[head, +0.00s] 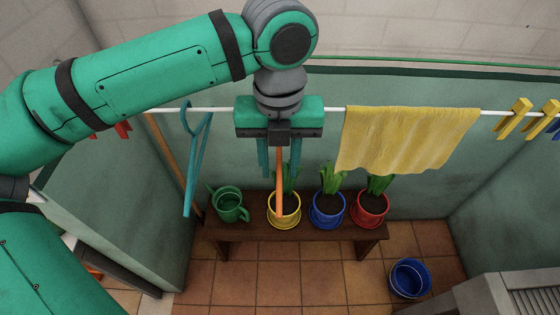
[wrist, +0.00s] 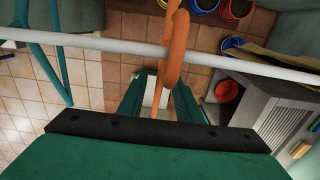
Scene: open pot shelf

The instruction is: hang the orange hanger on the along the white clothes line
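The orange hanger (head: 279,180) is seen nearly edge-on below my gripper in the head view. In the wrist view the orange hanger (wrist: 177,45) crosses in front of the white clothes line (wrist: 110,45), and its curved upper part lies at the line. The white clothes line (head: 330,110) runs left to right behind my gripper in the head view. My gripper (head: 277,172) points down at the line, its fingers apart on either side of the hanger. The wrist view shows a gap between the fingers (wrist: 158,100). My gripper's body hides the hanger's top in the head view.
A teal hanger (head: 195,155) hangs on the line at left and a yellow cloth (head: 405,138) at right. Yellow clothespins (head: 515,118) sit farther right. Below are a bench (head: 300,232) with potted plants, a green watering can (head: 229,203) and a blue bucket (head: 409,278).

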